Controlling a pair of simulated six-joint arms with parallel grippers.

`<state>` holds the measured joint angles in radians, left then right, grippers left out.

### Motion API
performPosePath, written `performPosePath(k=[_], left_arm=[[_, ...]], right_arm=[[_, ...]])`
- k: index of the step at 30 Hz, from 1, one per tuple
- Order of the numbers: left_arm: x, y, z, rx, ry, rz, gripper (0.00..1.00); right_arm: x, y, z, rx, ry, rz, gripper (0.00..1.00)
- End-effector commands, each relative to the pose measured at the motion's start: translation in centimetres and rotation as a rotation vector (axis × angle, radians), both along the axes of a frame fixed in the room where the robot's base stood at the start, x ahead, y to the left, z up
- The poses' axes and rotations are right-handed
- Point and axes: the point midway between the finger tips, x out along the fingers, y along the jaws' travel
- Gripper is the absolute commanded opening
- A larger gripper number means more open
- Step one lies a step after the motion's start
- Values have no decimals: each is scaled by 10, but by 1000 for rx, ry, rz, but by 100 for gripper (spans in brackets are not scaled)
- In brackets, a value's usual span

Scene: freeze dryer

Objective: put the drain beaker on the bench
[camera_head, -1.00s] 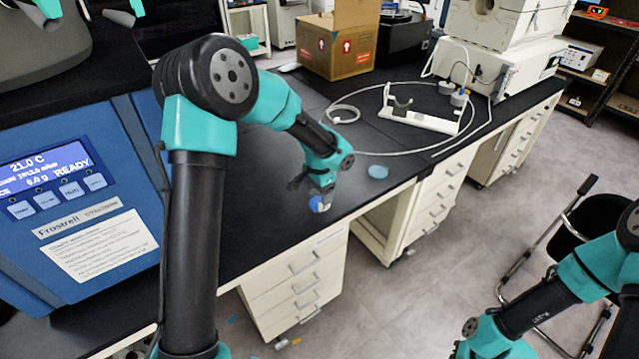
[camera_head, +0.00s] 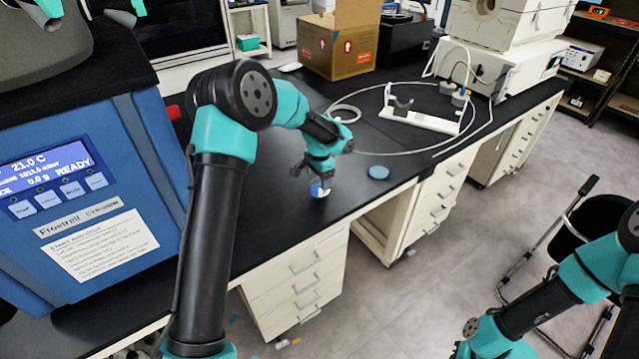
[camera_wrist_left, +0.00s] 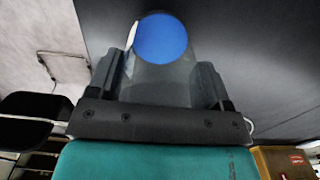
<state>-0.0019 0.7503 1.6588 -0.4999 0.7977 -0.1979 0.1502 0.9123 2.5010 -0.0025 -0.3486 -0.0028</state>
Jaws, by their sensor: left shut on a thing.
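The drain beaker (camera_head: 319,191) is a small clear vessel with blue at one end, near the front edge of the black bench (camera_head: 275,215). My left gripper (camera_head: 318,180) is shut on it from above in the head view. In the left wrist view the beaker (camera_wrist_left: 160,40) is between the two fingers of the left gripper (camera_wrist_left: 158,82), its blue round part facing away from the palm. I cannot tell whether the beaker touches the bench. My right arm shows at the lower right of the head view; its gripper is outside the frame.
A flat blue disc (camera_head: 378,172) lies on the bench right of the beaker. A white stand (camera_head: 425,118) with a looped hose is farther back. A cardboard box (camera_head: 338,45) stands behind. The blue freeze dryer (camera_head: 75,215) is at the left.

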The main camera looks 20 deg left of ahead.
Motion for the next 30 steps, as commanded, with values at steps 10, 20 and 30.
performPosePath(k=[10, 20, 30], left_arm=[[0, 0, -25, -1, -1, 1, 47], [0, 0, -28, 0, 0, 1, 75], [0, 0, -28, -1, -1, 1, 98]], right_arm=[[0, 0, 0, 0, 0, 0, 0], [0, 0, 0, 0, 0, 0, 0], [0, 0, 0, 0, 0, 0, 0]])
